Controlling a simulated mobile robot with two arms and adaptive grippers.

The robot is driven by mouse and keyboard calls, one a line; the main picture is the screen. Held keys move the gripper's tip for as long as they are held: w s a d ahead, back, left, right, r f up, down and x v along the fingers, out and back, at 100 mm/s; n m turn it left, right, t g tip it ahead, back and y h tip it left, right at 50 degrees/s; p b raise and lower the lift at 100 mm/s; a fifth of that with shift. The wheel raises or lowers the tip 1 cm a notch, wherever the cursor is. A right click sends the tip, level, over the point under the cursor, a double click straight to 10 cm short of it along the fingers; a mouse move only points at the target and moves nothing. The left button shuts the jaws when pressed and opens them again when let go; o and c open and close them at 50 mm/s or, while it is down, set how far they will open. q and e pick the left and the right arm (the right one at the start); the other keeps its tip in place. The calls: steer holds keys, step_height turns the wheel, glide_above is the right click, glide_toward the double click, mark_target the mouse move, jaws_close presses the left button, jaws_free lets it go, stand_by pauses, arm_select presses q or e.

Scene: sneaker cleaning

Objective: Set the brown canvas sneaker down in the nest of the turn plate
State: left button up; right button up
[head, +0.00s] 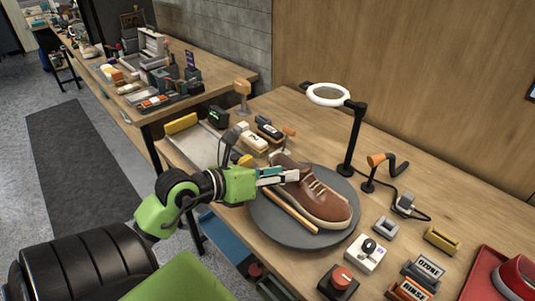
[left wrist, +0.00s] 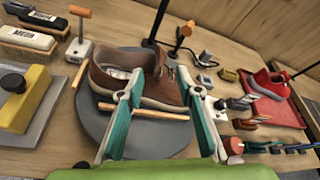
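The brown sneaker (head: 318,198), with a pale sole, sits upright on the round grey turn plate (head: 270,232), toe toward the lower right. A wooden rail (head: 292,211) of the nest runs along its near side. My left gripper (head: 297,175) reaches in from the left, its tips overlapping the shoe's heel and opening. In the left wrist view, its teal-padded fingers (left wrist: 160,78) stand spread apart, with the sneaker (left wrist: 110,80) beyond and partly between them. I cannot tell whether the tips touch it. The fingers hide part of the shoe. My right gripper is out of view.
A ring lamp (head: 328,95) on a black post stands behind the plate. Labelled blocks (head: 420,270), a white switch box (head: 366,252) and a red-knobbed box (head: 338,281) stand at the front right. A red tray (head: 478,283) lies farther right. Brushes (head: 252,138) lie behind left.

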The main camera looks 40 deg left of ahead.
arm_select(q)
steer(key=shift+v, duration=2.45)
steer(key=shift+d, duration=0.1)
